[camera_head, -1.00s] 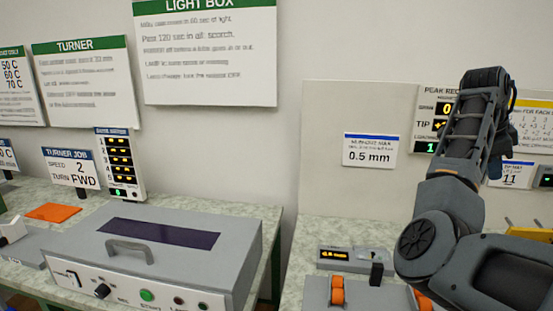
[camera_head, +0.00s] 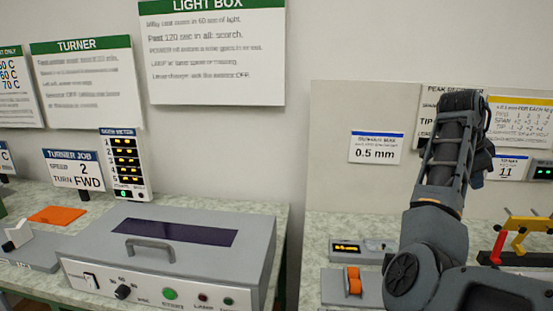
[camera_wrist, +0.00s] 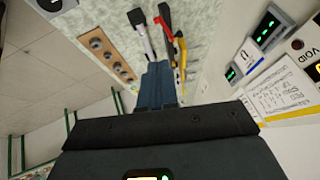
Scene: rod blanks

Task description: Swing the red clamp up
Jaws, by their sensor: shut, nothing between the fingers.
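A red clamp part (camera_head: 519,241) stands at the right of the head view, joined to a yellow bar (camera_head: 530,223). In the wrist view, a red piece (camera_wrist: 164,24) shows beyond my fingers, beside a yellow piece (camera_wrist: 181,50). My gripper (camera_wrist: 160,68) is shut and empty, pointing toward these pieces with no clear contact. In the head view my arm hides most of the gripper. I cannot tell the clamp's exact angle.
A grey light box (camera_head: 170,245) stands on the left bench. A small device with an orange roller (camera_head: 354,281) is left of my arm.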

